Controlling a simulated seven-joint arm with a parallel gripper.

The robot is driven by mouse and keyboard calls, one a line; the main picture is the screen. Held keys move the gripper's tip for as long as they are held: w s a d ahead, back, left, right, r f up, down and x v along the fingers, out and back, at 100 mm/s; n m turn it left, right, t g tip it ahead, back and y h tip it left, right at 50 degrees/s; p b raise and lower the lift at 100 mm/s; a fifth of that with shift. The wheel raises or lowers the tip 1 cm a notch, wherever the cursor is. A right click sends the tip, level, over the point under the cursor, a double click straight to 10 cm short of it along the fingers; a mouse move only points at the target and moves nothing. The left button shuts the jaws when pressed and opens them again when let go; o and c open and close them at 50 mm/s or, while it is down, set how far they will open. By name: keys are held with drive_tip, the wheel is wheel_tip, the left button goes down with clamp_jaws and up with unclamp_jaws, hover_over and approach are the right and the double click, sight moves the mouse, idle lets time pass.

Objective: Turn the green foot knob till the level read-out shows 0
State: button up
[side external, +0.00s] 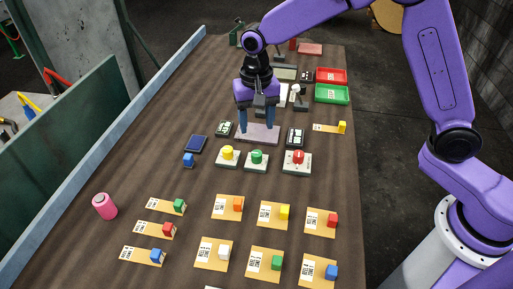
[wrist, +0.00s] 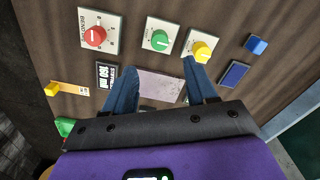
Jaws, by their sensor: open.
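The green foot knob (side external: 257,157) sits on a pale square base between the yellow knob (side external: 228,152) and the red knob (side external: 298,157). In the wrist view the green knob (wrist: 159,40) is beyond my fingertips, with a white mark on top. My gripper (side external: 257,129) is open and empty, pointing down over a grey-pink plate (side external: 272,140), behind the green knob and apart from it. It also shows in the wrist view (wrist: 159,68). Small dark read-outs stand left (side external: 224,129) and right (side external: 295,137) of the plate.
A blue panel (side external: 196,144) and blue block (side external: 188,159) lie left of the knobs. Several coloured blocks on labelled cards and a pink cylinder (side external: 104,206) are nearer the camera. Red (side external: 331,76) and green (side external: 332,94) trays stand at the back right.

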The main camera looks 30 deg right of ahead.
sight(256, 152)
wheel_tip(256, 152, down, 10)
drive_tip(key=shift+r, duration=0.25)
drive_tip(key=c, duration=1.1)
